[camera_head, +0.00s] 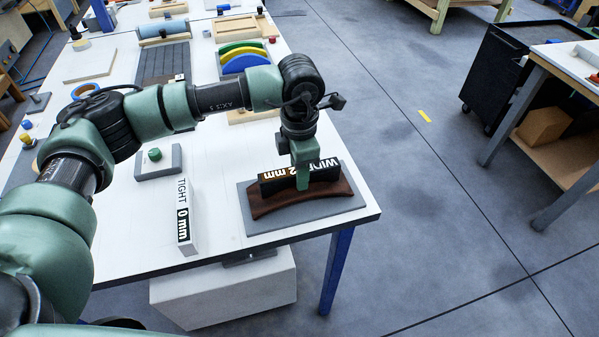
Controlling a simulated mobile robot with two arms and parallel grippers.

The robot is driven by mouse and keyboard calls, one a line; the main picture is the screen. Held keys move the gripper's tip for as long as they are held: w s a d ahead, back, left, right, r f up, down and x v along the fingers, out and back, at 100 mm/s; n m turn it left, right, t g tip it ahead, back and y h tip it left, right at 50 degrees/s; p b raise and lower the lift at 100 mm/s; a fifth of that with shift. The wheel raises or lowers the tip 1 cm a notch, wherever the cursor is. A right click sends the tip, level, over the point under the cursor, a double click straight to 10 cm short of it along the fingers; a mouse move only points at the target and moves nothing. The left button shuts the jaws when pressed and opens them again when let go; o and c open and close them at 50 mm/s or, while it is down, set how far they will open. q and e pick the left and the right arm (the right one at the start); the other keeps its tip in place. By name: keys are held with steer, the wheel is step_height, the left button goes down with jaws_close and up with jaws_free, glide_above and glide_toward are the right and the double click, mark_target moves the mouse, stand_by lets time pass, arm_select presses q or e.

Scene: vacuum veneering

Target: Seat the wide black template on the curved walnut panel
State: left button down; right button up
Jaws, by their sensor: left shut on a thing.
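The wide black template (271,184), with white lettering partly hidden by my gripper, stands upright at the curved walnut panel (297,204). My left gripper (302,184) points down and is shut on the template's middle. The template's lower edge meets the panel's top in the picture; I cannot tell whether a thin gap is left. The dark brown panel lies on a grey base plate (352,205) near the table's right front corner. My right gripper is out of view.
A white template marked "TIGHT 0 mm" (183,202) stands to the left. Behind it is a grey block with a green knob (155,155). Coloured arched pieces (243,62) sit farther back on the white table (215,190). A black cart (493,80) stands at the right.

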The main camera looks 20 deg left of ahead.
arm_select(q)
steer(key=shift+s+f+b, duration=0.15)
steer(key=shift+f+b, duration=0.2)
steer(key=shift+b, duration=0.05)
steer(key=shift+s, duration=0.1)
steer(key=c, duration=1)
jaws_free()
steer(key=shift+f, duration=0.1)
steer(key=shift+c, duration=0.2)
steer(key=shift+r, duration=0.45)
steer(key=r+b, duration=0.1)
steer(key=r, duration=0.3)
steer(key=r+b, duration=0.1)
steer(key=r, duration=0.2)
steer(key=shift+w+r, duration=0.2)
steer(key=shift+r, duration=0.15)
